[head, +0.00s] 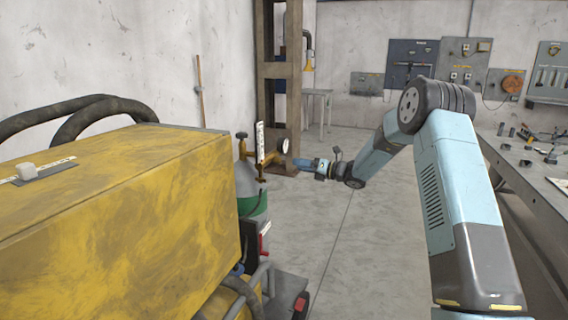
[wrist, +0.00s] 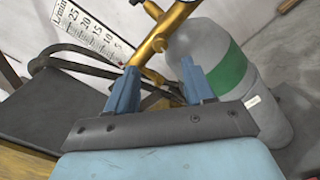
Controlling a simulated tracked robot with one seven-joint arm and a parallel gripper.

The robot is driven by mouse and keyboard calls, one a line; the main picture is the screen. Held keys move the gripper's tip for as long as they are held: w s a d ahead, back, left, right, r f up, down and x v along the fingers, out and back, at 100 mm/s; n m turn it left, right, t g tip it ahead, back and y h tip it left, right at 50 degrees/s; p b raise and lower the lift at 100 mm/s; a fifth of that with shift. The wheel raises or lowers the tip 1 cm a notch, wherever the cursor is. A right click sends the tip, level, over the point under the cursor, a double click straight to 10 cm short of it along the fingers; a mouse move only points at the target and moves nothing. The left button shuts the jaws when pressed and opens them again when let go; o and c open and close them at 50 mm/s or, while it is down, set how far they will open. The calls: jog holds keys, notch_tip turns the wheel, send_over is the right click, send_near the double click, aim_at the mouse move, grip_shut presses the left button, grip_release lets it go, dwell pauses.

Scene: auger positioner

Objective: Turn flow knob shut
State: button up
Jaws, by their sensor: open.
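A brass regulator (head: 267,160) with a white flow scale (head: 260,143) and a round gauge (head: 285,146) sits on top of a grey gas cylinder (head: 245,180) with a green band. In the wrist view the scale (wrist: 88,30) reads L/min, and the brass pipe (wrist: 158,37) runs down toward the gap between my fingers. My gripper (head: 298,163) is to the right of the regulator. In the wrist view my gripper (wrist: 158,75) is open, its blue fingers apart with brass parts showing between and beyond them. I cannot clearly make out the flow knob or any contact.
A large yellow machine housing (head: 120,210) fills the left, with black hoses (head: 75,115) behind it. A workbench (head: 520,165) runs along the right. The floor (head: 330,230) between is clear.

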aim_at(277, 160)
jog(key=x, duration=0.8)
jog(key=shift+a, duration=0.2)
jog(key=shift+w, duration=0.1)
